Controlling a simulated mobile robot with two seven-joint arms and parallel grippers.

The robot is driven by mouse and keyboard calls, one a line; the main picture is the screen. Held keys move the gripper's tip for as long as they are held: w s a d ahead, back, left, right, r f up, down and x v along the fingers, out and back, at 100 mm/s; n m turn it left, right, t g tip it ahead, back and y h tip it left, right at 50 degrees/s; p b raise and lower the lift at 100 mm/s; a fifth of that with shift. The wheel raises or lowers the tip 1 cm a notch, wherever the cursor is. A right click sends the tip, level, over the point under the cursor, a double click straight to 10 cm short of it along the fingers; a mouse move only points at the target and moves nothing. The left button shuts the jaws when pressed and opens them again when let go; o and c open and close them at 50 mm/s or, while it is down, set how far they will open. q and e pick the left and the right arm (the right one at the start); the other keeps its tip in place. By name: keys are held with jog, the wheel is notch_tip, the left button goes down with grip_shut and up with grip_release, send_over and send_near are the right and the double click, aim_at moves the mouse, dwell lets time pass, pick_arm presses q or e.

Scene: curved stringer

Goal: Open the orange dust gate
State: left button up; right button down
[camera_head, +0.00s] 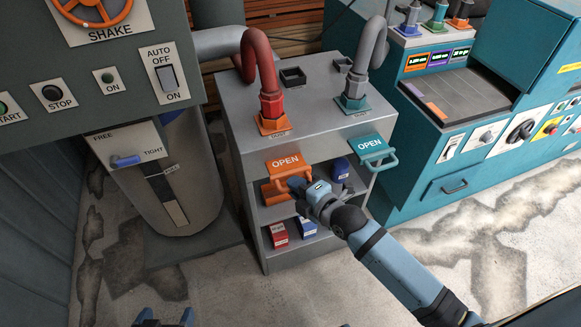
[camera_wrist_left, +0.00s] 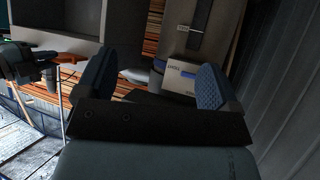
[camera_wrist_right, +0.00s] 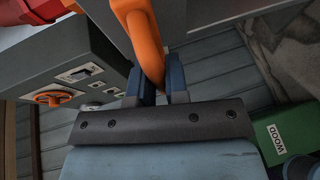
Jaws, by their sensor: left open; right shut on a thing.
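The orange dust gate (camera_head: 286,162) is a plate marked OPEN with a looped handle, at the front edge of the grey cabinet top, below a red hose. My right gripper (camera_head: 296,185) is shut on the gate's orange handle. In the right wrist view the orange handle (camera_wrist_right: 143,40) runs down between the two closed fingers (camera_wrist_right: 160,85). How far the gate is slid out is hard to tell. My left gripper (camera_wrist_left: 155,88) is open and empty, its fingers apart; only its tips (camera_head: 165,318) show at the bottom of the head view.
A teal gate (camera_head: 366,144) marked OPEN sits right of the orange one. The grey cabinet (camera_head: 250,180) holds cans and boxes on shelves. A shaker machine (camera_head: 100,75) stands left, a teal machine (camera_head: 460,180) right. Floor in front is clear.

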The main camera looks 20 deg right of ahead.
jog(key=shift+s, duration=0.95)
jog(key=c, duration=1.1)
grip_release()
jog(key=shift+c, duration=0.2)
pick_arm(q)
jog(key=shift+r, duration=0.1)
jog(key=shift+a+p, duration=0.1)
jog(key=shift+p, duration=0.55)
pick_arm(e)
jog(key=v, duration=1.3)
jog(key=shift+s+d, duration=0.2)
jog(key=shift+s, duration=0.15)
pick_arm(q)
jog(key=shift+r, duration=0.1)
pick_arm(e)
jog(key=shift+r, duration=0.1)
